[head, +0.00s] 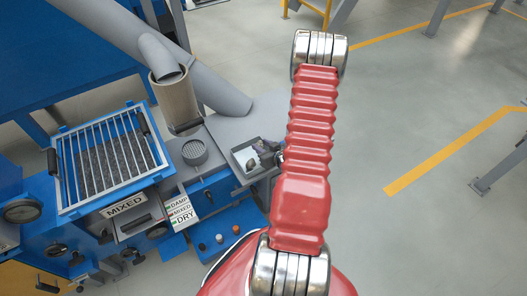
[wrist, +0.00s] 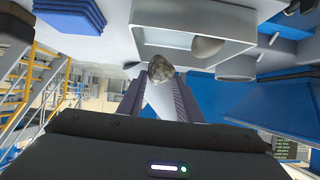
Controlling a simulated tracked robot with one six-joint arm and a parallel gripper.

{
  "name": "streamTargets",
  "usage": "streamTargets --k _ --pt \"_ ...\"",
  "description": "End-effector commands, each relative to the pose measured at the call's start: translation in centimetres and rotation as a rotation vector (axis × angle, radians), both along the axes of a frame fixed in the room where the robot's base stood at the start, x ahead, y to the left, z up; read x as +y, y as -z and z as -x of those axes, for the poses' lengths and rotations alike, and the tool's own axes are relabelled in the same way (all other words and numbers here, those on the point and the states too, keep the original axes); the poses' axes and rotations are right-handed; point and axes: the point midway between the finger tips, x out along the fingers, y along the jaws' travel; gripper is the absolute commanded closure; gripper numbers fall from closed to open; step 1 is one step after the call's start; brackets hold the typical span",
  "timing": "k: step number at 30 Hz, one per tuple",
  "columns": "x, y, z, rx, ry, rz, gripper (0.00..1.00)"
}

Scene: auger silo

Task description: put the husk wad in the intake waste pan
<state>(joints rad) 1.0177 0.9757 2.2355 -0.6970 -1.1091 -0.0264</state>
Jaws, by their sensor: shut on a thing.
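The husk wad (wrist: 160,70) is a small, lumpy grey-brown lump between the tips of my gripper (wrist: 160,88) in the wrist view. My gripper is shut on it. In the head view my gripper (head: 271,154) is at the right side of the grey waste pan (head: 238,164), partly hidden by my red arm. The pan also shows in the wrist view (wrist: 139,35), just beyond the wad. A pale rounded piece (wrist: 207,47) is inside the pan. The wad cannot be told clearly in the head view, and contact with the pan is unclear.
A blue-framed grate (head: 110,158) and a MIXED label (head: 125,205) are left of the pan. Coloured knobs (head: 219,238) stand in front. Open floor is on the right.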

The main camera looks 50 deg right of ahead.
Motion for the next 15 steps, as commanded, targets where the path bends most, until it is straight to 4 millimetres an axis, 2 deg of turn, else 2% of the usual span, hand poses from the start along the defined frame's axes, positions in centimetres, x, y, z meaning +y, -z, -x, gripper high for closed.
streamTargets --k 7,15 --pt "0.0 0.5 0.1 0.001 0.0 -0.001 1.0" --pt "0.0 3.3 0.1 0.001 0.002 -0.002 1.0"
